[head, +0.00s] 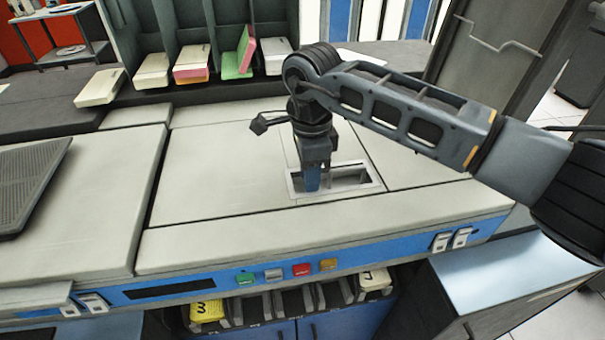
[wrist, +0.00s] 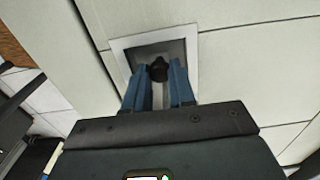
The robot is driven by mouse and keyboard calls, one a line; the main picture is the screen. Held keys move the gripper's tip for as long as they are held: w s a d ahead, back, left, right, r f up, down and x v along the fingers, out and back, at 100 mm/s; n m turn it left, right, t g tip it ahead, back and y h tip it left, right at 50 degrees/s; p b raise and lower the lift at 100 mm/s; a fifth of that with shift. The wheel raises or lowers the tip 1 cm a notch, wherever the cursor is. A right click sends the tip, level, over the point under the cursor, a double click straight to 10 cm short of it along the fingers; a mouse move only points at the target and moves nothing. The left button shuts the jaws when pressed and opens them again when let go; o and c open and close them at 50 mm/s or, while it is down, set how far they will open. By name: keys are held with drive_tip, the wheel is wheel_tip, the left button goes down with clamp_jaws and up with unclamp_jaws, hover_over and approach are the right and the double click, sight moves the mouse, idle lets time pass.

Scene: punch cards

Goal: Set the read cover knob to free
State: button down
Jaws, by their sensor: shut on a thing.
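The read cover (head: 210,222) is a pale panel on top of the machine. A light-framed rectangular recess (head: 372,176) is set into it. In the wrist view, a small dark knob (wrist: 158,70) sits inside the recess, between the blue fingers of my gripper (wrist: 159,82). My gripper (head: 312,188) points down into the left part of the recess in the head view and is shut on the knob. The fingers and wrist hide the knob in the head view. I cannot read any marking for the knob's setting.
Green, grey, red and amber buttons (head: 302,269) line the blue front panel. Card trays (head: 192,64) with pink and green cards stand in slots behind. A dark ribbed plate (head: 28,185) lies at the left. The panel around the recess is clear.

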drive_tip(key=shift+w+d, duration=0.1)
drive_tip(key=shift+d, duration=0.1)
drive_tip(key=c, duration=1.2)
unclamp_jaws()
drive_tip(key=shift+r, duration=0.1)
wheel_tip(320, 180, up, 8)
drive_tip(key=shift+f+b, duration=0.2)
drive_tip(key=shift+b, duration=0.25)
